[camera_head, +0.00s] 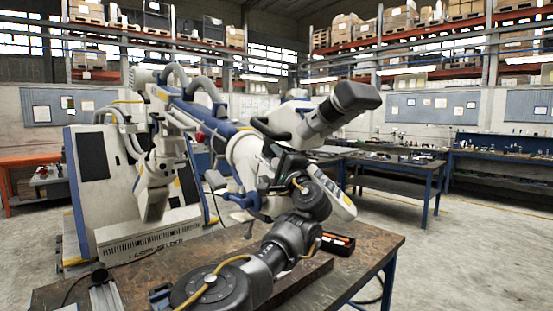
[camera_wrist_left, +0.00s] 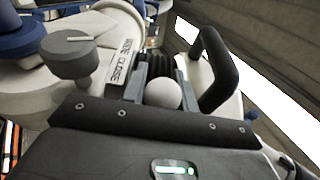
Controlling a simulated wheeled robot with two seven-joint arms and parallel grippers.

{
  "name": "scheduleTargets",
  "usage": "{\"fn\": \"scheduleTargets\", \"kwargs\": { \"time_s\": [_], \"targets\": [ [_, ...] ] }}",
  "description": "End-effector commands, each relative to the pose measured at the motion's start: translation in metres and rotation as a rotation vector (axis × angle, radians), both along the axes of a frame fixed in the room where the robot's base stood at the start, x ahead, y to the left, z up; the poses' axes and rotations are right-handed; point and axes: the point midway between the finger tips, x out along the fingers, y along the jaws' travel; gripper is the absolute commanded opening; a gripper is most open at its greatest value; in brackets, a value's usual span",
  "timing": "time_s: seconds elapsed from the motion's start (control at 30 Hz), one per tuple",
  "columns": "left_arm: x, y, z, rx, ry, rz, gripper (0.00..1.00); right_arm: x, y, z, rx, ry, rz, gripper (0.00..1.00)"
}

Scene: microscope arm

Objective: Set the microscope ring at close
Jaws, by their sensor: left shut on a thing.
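The microscope (camera_head: 240,155) is a white and blue head on a jointed arm, with a grey eyepiece tube (camera_head: 335,110) pointing up right. My left gripper (camera_head: 283,168) is up against the front of the head and hides part of it. In the left wrist view its grey fingers (camera_wrist_left: 160,85) are shut around a pale round knob (camera_wrist_left: 163,94). A white label (camera_wrist_left: 122,62) ending in "CLOSE" is just left of the fingers. The ring's outline and its exact setting cannot be made out. My right gripper is not in view.
A black handle loop (camera_wrist_left: 218,70) and a dark grey knob (camera_wrist_left: 75,58) stand close beside the fingers. Below is a brown worktable (camera_head: 375,245) with a small dark box (camera_head: 338,244). The microscope's white base cabinet (camera_head: 95,180) stands behind left.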

Motion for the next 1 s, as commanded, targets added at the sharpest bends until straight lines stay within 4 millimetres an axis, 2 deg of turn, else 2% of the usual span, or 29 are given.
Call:
{"fn": "scheduleTargets", "kwargs": {
  "time_s": [0.17, 0.2, 0.23, 0.77, 1.0],
  "targets": [
    [0.0, 0.002, 0.004, 0.002, -0.006, 0.001, 0.0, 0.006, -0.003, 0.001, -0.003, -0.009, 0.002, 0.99],
    [0.0, 0.002, 0.004, 0.002, -0.006, 0.001, 0.34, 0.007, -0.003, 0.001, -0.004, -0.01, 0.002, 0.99],
    [0.0, 0.002, 0.004, 0.001, -0.005, 0.001, 0.37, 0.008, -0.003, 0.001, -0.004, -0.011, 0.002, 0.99],
    [0.002, 0.001, 0.002, 0.002, 0.003, -0.011, 0.37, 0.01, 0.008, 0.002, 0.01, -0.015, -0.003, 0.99],
    [0.02, 0.001, 0.006, 0.03, 0.033, -0.133, 0.37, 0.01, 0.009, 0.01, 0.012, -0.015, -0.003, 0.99]
  ]
}}
